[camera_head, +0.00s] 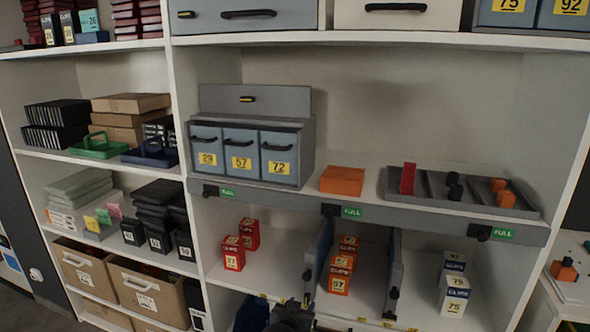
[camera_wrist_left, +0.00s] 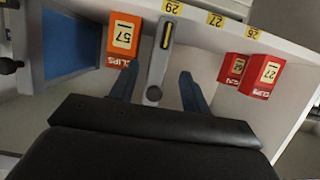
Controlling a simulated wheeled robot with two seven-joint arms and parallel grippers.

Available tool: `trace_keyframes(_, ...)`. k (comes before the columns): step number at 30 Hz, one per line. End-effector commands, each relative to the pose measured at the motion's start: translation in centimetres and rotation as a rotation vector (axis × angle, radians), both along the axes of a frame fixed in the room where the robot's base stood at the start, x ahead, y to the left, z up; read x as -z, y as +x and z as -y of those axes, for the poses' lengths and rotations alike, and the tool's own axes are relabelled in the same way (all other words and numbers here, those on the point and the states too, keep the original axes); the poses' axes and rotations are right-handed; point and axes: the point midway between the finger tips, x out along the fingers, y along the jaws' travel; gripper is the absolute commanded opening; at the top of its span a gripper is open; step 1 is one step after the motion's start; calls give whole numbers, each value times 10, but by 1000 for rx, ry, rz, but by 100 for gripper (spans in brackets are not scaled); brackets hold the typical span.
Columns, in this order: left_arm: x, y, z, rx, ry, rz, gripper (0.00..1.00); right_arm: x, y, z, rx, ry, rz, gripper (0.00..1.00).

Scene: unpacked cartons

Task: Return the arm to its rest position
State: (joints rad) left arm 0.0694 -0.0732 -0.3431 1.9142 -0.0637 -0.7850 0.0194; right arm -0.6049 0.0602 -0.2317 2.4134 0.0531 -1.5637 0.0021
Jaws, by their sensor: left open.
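My left gripper (camera_head: 275,316) is at the bottom edge of the head view, dark and mostly cut off, in front of the lower shelf. In the left wrist view its two blue fingers (camera_wrist_left: 158,80) are spread apart, with no item gripped. A grey divider (camera_wrist_left: 160,60) with a dark and yellow handle shows between the fingers; I cannot tell whether they touch it. Orange CLIPS boxes (camera_head: 340,282) stand to the right of this divider (camera_head: 316,262), and red boxes (camera_head: 233,254) stand to its left. My right gripper is not in view.
Above is a shelf with a grey drawer unit (camera_head: 249,150), an orange box (camera_head: 342,181) and a grey tray (camera_head: 460,190). White and blue boxes (camera_head: 454,290) stand at lower right. Green PULL tags (camera_head: 352,212) line the shelf edge. Brown cartons (camera_head: 148,290) are at lower left.

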Motion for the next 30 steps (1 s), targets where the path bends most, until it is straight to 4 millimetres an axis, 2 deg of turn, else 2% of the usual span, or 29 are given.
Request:
trace_keyframes(5, -13, -27, -21, -5, 38, -161, 47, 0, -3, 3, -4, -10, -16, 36)
trace_keyframes(8, -13, -52, -37, -9, 59, -254, 47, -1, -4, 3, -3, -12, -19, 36)
trace_keyframes(11, -6, -88, -55, -10, 78, -360, 47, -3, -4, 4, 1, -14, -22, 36)
trace_keyframes(15, 10, -150, -83, -14, 104, -509, 47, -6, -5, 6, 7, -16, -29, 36)
trace_keyframes(21, 32, -233, -113, -20, 123, -661, 47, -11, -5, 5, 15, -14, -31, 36)
trace_keyframes(30, 66, -338, -145, -34, 136, -797, 47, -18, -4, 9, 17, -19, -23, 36)
